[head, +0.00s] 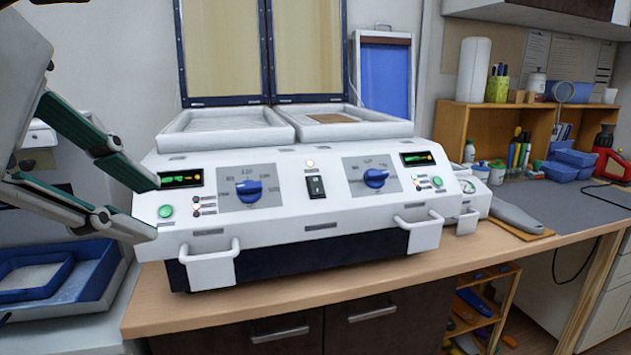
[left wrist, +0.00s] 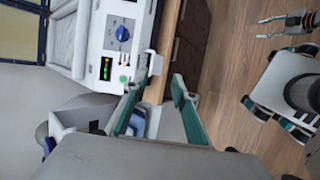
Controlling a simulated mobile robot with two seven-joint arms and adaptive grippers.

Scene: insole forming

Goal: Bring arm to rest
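My left gripper (head: 157,208) comes in from the left in the head view. Its two green-lined fingers are apart with nothing between them, in front of the left end of the white forming machine (head: 330,205). Whether the tips touch the machine cannot be told. In the left wrist view the same gripper (left wrist: 160,84) is open and empty, close to a white handle of the machine (left wrist: 95,45). My right gripper (left wrist: 262,28) shows small at the upper right of the left wrist view, over the floor, with its fingers apart. It is not in the head view.
The machine stands on a wooden worktop (head: 370,287) with two white handles jutting from its front. Blue trays (head: 55,275) lie at the lower left, near the left gripper. A wooden shelf (head: 455,125) and blue bins stand at the right. The floor (left wrist: 235,60) has free room.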

